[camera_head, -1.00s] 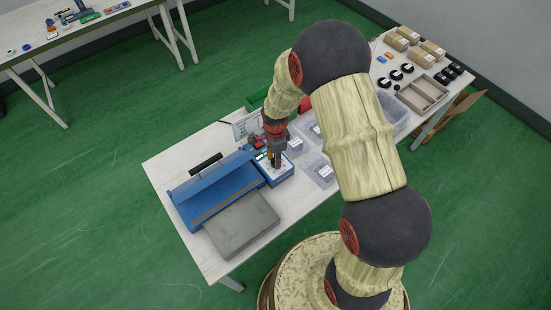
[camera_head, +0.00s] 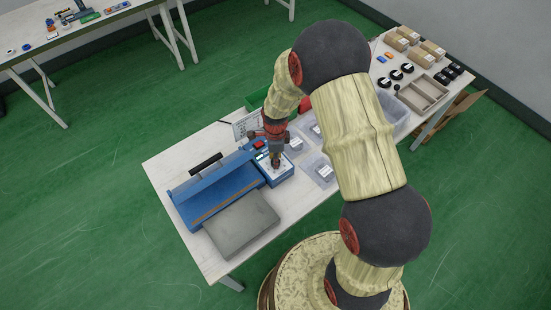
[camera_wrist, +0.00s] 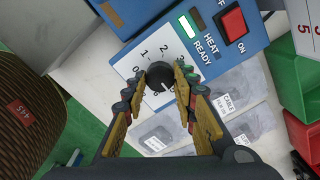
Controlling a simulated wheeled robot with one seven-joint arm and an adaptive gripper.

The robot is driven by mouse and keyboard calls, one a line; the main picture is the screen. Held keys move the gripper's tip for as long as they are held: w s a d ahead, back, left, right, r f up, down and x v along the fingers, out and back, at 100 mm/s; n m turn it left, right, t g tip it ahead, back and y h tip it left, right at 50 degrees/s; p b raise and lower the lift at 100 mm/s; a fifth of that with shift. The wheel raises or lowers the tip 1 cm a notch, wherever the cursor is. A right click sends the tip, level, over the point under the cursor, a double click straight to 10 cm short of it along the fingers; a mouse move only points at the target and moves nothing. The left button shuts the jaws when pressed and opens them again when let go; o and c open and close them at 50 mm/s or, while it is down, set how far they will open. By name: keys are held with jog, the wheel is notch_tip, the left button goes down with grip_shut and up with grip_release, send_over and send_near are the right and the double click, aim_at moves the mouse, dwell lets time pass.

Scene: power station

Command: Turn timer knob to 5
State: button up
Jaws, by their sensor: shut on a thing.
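The timer knob (camera_wrist: 160,76) is a small black round knob on the white-topped dial panel of the blue sealing machine (camera_head: 215,186). In the wrist view, printed numbers 0 to 3 run around its upper left side, and the other numbers are mostly hidden. A white mark shows on the knob's lower right part. My gripper (camera_wrist: 161,80) is shut on the knob, one fingertip on each side. In the head view my gripper (camera_head: 276,161) points down at the dial panel, and the knob is hidden there.
A red ON switch (camera_wrist: 232,25) and a lit green READY light (camera_wrist: 189,27) sit beside the dial.

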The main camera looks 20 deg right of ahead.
jog(key=o, duration=1.2)
jog(key=shift+c, duration=0.2)
notch_tip(320, 180, up, 12)
